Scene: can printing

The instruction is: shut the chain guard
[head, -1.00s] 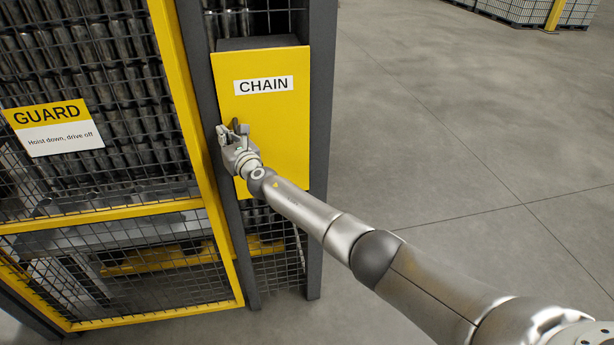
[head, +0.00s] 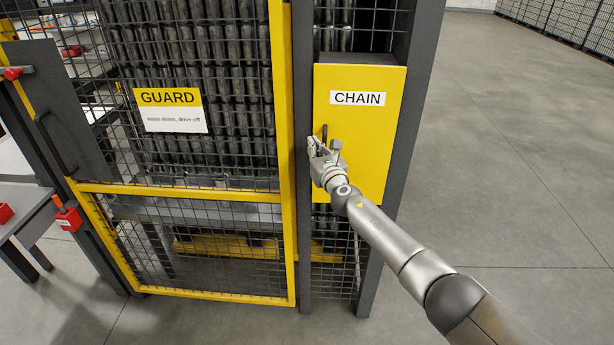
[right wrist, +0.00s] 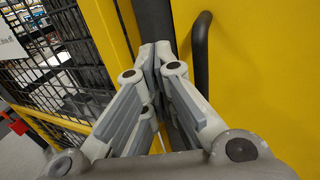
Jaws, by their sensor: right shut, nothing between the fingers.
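The chain guard (head: 372,125) is a yellow panel with a "CHAIN" label, between two dark posts right of the mesh cage. Its grey top edge shows, and its face stands forward of the mesh; I cannot tell whether it is fully shut. Its dark bar handle (right wrist: 201,52) is upright near the panel's left edge. My right gripper (head: 315,146) is at that left edge, beside the handle. In the right wrist view its fingers (right wrist: 157,52) are together and empty, left of the handle and in front of a dark post. My left gripper is not in view.
A yellow-framed mesh gate with a "GUARD" sign (head: 170,111) stands left of the chain guard, with dark cylinders behind it. Red fittings (head: 69,219) and a grey table (head: 25,225) are at the far left. The floor (head: 510,170) to the right is clear.

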